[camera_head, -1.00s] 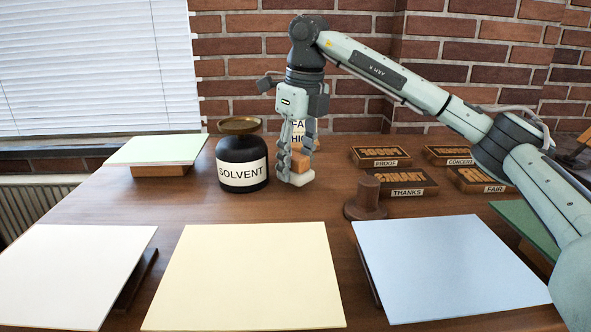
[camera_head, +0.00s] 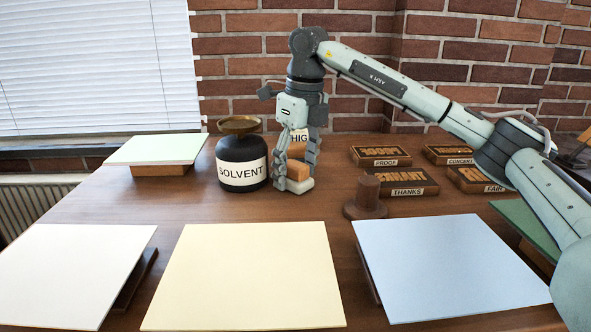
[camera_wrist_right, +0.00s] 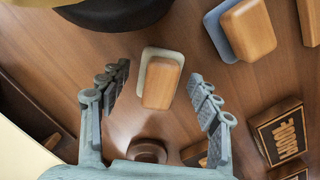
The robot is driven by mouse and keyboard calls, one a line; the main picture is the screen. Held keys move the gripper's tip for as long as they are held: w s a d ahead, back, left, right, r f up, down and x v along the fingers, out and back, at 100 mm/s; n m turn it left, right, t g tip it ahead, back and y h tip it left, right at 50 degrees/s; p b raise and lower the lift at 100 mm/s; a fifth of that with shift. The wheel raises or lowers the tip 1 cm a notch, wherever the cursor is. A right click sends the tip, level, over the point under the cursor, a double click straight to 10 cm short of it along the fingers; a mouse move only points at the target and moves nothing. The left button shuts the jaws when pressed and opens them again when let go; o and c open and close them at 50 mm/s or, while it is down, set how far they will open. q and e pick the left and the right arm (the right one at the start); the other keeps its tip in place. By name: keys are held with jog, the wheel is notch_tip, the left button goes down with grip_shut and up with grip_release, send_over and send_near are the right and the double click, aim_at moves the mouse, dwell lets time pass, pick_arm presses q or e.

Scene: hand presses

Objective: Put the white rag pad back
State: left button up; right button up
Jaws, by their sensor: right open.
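The white rag pad (camera_head: 301,186) has a white base and a wooden block handle. It appears to rest upright on the table, right of the solvent jar (camera_head: 243,170). In the right wrist view the white pad (camera_wrist_right: 162,82) lies between the finger lines, with visible gaps on both sides. My right gripper (camera_head: 296,180) is open around it, pointing down; its fingers also show in the right wrist view (camera_wrist_right: 158,105). A second pad with a blue-grey base (camera_wrist_right: 240,30) is farther off in the right wrist view. My left gripper is not in view.
A dark round knob (camera_head: 367,196) stands to the right. Several wooden type blocks (camera_head: 400,187) are behind it. White (camera_head: 75,270), cream (camera_head: 245,275) and blue (camera_head: 450,265) sheets fill the front. A partly hidden label (camera_head: 299,138) is behind the gripper.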

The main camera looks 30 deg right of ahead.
aim_at(300, 165)
jog(key=shift+r, duration=0.55)
jog(key=r, duration=0.5)
jog(key=s+r, duration=0.1)
jog(key=r, duration=0.2)
jog(key=shift+d+r, duration=0.2)
jog(key=shift+r, duration=0.1)
jog(key=shift+r+p, duration=0.45)
jog(key=shift+r, duration=0.2)
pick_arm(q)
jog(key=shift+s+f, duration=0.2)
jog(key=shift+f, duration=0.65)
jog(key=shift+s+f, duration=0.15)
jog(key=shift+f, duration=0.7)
pick_arm(e)
jog(key=shift+s+d+r, duration=0.1)
jog(key=shift+s+r, duration=0.05)
jog(key=shift+r, duration=0.45)
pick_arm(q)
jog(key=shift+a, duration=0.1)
pick_arm(e)
jog(key=shift+f, duration=0.1)
